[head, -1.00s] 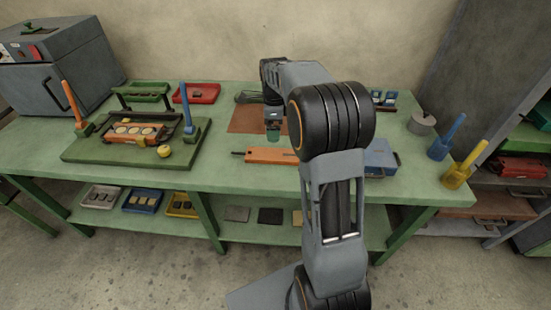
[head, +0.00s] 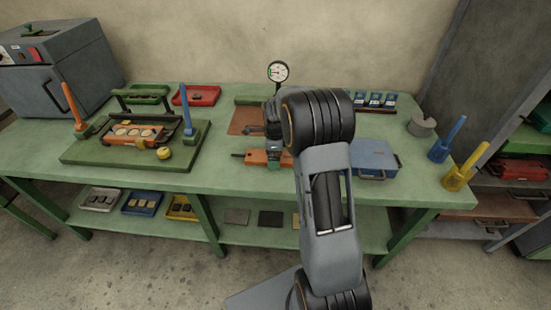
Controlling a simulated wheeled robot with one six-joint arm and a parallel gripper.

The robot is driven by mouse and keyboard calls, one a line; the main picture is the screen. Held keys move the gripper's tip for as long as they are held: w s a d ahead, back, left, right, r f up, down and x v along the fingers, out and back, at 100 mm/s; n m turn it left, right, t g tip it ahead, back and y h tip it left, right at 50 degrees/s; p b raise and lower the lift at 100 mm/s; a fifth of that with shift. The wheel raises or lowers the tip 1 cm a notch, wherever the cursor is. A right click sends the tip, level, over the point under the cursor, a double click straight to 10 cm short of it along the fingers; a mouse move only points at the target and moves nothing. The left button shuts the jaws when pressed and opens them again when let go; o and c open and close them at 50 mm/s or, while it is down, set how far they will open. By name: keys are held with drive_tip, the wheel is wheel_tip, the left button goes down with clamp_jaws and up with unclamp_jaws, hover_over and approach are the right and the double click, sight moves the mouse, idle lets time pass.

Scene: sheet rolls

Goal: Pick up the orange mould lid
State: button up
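The orange mould lid (head: 254,158), a flat orange bar with a dark handle at its left end, lies near the front edge of the green bench. My gripper (head: 273,163) points down over the middle of the lid and hides part of it. Whether its fingers touch the lid or are closed around it is too small to tell. An orange mould (head: 133,135) with round cavities sits on the green board at the left.
A blue case (head: 374,158) stands right of my arm. The green board (head: 82,151) carries upright orange and blue handles. Bench surface left of the lid is clear.

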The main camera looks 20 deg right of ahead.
drive_tip(key=shift+f, duration=0.35)
drive_tip(key=shift+r, duration=0.1)
drive_tip(key=c, duration=1.5)
drive_tip(key=shift+r, duration=0.1)
drive_tip(key=shift+c, duration=0.2)
drive_tip(key=shift+r, duration=0.55)
drive_tip(key=s+a+r, duration=0.6)
drive_tip(key=s+r, duration=0.5)
drive_tip(key=s, duration=0.1)
drive_tip(key=shift+s+r, duration=0.35)
drive_tip(key=shift+s, duration=0.05)
